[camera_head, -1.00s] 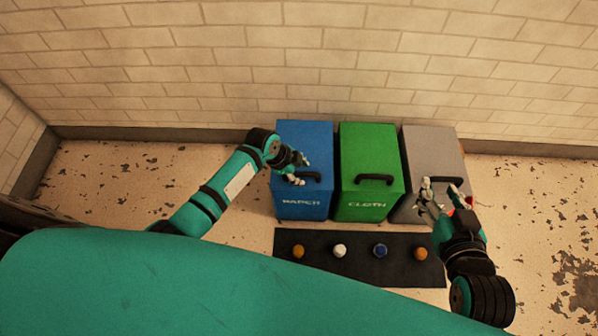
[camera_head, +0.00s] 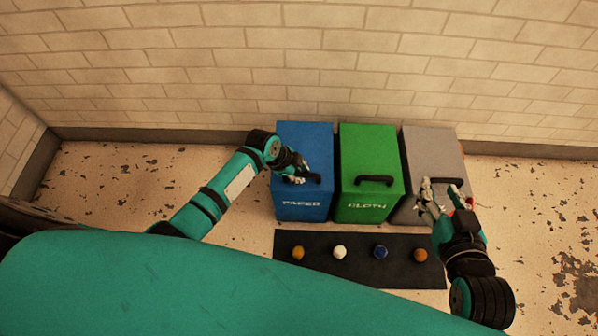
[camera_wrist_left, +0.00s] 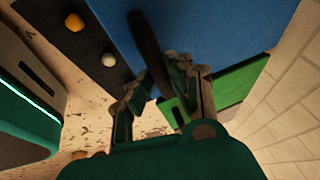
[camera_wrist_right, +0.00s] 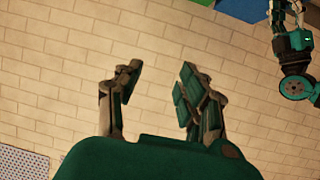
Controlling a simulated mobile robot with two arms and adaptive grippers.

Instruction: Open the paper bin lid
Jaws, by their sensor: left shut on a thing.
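The blue paper bin (camera_head: 303,150) stands against the wall with its lid shut. Its dark lid handle (camera_head: 312,178) lies near the front edge of the lid. My left gripper (camera_head: 299,176) is at the handle. In the left wrist view the handle (camera_wrist_left: 148,42) runs between the fingers of my left gripper (camera_wrist_left: 170,85), which are shut on it. My right gripper (camera_head: 445,190) is in front of the grey bin, with its fingers apart. In the right wrist view my right gripper (camera_wrist_right: 155,80) is open and empty.
A green cloth bin (camera_head: 370,155) stands right beside the paper bin. A grey bin (camera_head: 432,155) stands to its right. A dark mat (camera_head: 320,270) with several small balls lies in front. The floor left of the paper bin is clear.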

